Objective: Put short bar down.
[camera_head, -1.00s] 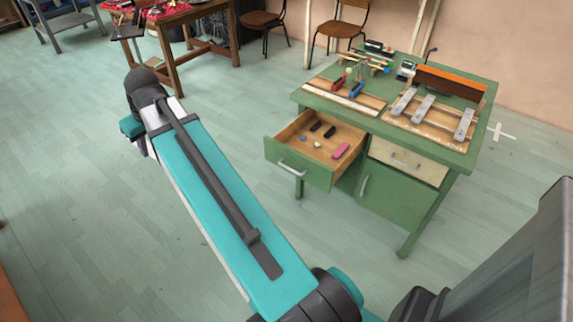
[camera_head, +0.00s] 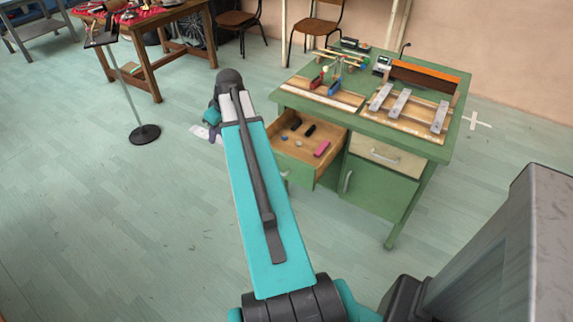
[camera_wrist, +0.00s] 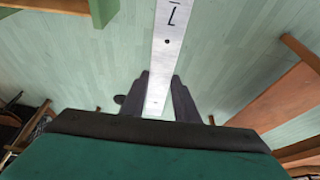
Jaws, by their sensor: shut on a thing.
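A flat silver metal bar (camera_wrist: 165,58) with a dark hole and a black stamped mark is between the dark fingers of my gripper (camera_wrist: 160,76) in the wrist view. The fingers are shut on it, and it reaches out past the picture's top edge. Bare floor shows far below it. In the camera_head view my arm hides the gripper; a pale piece (camera_head: 199,131) shows left of the wrist, perhaps the bar's end. Three silver bars (camera_head: 399,102) lie side by side on a wooden board (camera_head: 418,124) on the right of the green desk (camera_head: 461,88).
The desk's left drawer (camera_head: 285,166) is open, holding small black items and a pink block (camera_head: 322,148). A second board (camera_head: 312,97) with red and blue pieces is left of the bars. A brown-orange block (camera_head: 424,76) stands behind them. A black stand (camera_head: 145,134) is at left.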

